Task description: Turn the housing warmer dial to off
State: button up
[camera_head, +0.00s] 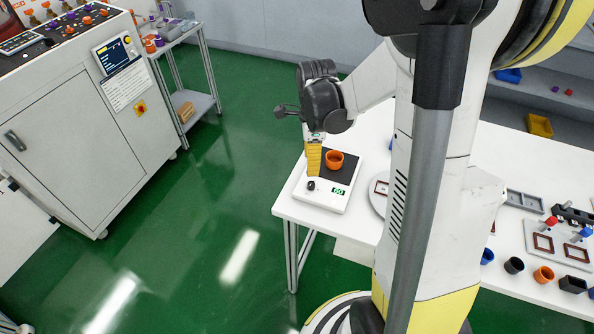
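The housing warmer (330,200) is a white box with a dark top plate on the left end of the white table. An orange round housing (334,161) stands on the dark plate. A small dark dial (311,185) is on the warmer's front left, beside a green-lit display (338,191) that seems to read 60. My gripper (313,175) points down just above the dial, with its yellow part towards it. I cannot tell whether it touches the dial. Its fingers are too small to tell open from shut, and the dial's pointer is not readable.
The white table (365,228) carries a round plate (379,194), several small cups and fixtures (543,243) to the right. A grey cabinet (75,140) with a control panel and a wheeled cart (197,104) stand at the left. Green floor (225,190) lies clear between them.

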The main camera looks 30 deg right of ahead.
aim_at(311, 184)
notch_tip(311, 184, down, 10)
jog(key=b, duration=0.3)
jog(key=shift+s+r, duration=0.1)
grip_shut()
